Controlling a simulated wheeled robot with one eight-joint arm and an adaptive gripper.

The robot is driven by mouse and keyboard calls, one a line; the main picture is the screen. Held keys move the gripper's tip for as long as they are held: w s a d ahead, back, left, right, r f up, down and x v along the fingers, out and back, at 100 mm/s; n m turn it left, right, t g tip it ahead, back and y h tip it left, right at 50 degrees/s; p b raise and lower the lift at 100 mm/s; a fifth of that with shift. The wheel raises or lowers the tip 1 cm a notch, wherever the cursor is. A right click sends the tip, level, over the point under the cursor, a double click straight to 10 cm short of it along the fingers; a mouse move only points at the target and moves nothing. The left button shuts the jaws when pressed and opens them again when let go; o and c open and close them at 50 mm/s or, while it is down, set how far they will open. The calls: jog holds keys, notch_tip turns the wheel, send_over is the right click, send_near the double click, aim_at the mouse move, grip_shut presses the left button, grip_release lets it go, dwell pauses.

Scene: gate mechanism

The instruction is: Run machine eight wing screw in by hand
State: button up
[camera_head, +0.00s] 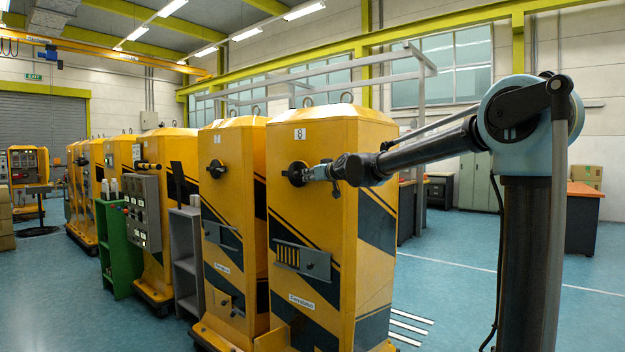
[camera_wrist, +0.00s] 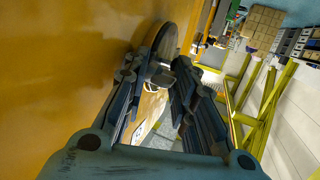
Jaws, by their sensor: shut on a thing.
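Machine eight (camera_head: 330,190) is a tall yellow cabinet with dark diagonal stripes and an "8" label near its top. Its wing screw (camera_head: 297,173) sits on a round dark disc on the upper front face. My gripper (camera_head: 312,173) reaches it from the right and is shut on it. In the wrist view my gripper (camera_wrist: 160,88) has its two dark fingers on either side of the screw's grey part, with the round disc (camera_wrist: 166,40) just beyond. The fingers partly hide the screw, so how deep it sits cannot be told.
A similar yellow machine (camera_head: 227,190) with its own dark round fitting stands close on the left. A slotted panel with a dark latch (camera_head: 302,260) is below the screw. Grey shelves (camera_head: 186,250) stand farther left. The blue floor at right is mostly clear.

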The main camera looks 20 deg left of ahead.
jog(key=shift+s+a, duration=0.1)
jog(key=shift+c, duration=1.4)
jog(key=o, duration=1.1)
